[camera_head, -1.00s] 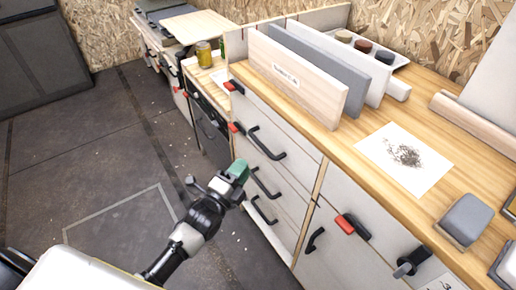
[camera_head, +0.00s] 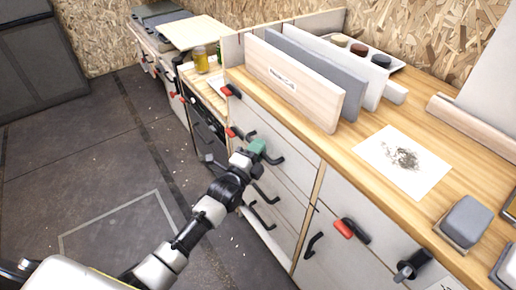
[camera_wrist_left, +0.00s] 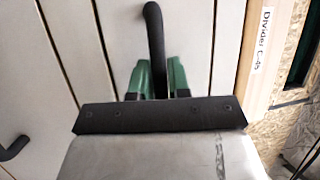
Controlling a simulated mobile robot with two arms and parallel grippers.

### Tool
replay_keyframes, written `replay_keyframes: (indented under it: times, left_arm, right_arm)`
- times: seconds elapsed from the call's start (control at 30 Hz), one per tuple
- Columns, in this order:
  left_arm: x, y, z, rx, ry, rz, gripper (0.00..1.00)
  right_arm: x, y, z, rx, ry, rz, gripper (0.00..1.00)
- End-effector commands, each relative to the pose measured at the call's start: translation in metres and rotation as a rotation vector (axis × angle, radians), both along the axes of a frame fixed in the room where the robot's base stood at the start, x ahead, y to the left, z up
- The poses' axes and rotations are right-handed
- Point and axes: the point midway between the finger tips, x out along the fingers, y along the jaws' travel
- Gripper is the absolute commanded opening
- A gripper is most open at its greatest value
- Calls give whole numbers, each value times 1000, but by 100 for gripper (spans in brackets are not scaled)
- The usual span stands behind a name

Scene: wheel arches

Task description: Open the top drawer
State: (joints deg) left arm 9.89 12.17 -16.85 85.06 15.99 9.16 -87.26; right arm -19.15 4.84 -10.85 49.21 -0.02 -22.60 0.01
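The top drawer (camera_head: 285,125) is the uppermost light front of the cabinet under the wooden worktop and looks closed. Its black bar handle (camera_head: 272,158) is partly hidden behind my left gripper (camera_head: 257,147). In the left wrist view, the green fingers of my left gripper (camera_wrist_left: 158,80) stand on both sides of the black handle (camera_wrist_left: 156,35), with little or no gap. I cannot tell whether they press on it. My right gripper is in neither view.
Lower drawers with black handles (camera_head: 262,215) sit below. A cabinet front with a red and black catch (camera_head: 345,228) is to the right. Upright boards (camera_head: 290,82) and a paper sheet (camera_head: 404,160) rest on the worktop (camera_head: 340,150). The floor (camera_head: 100,150) at left is open.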

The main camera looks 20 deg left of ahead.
Motion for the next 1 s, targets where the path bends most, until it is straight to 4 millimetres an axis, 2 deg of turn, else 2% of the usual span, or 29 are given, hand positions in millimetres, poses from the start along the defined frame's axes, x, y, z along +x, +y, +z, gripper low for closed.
replay_keyframes:
  times: [0.03,0.1,0.47,0.57,0.77,1.0]
  left_arm:
    - [0,0,0,0,0,0,10]
    - [0,0,0,0,0,0,0]
    - [-3,2,0,1,1,0,0]
    - [-8,7,1,1,2,0,0]
    - [-32,24,2,4,4,0,0]
    - [-79,61,3,5,8,0,0]
  right_arm:
    - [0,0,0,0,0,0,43]
    - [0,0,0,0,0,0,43]
    - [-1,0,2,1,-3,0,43]
    - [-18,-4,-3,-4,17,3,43]
    - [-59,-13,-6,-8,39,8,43]
    - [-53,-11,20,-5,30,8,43]
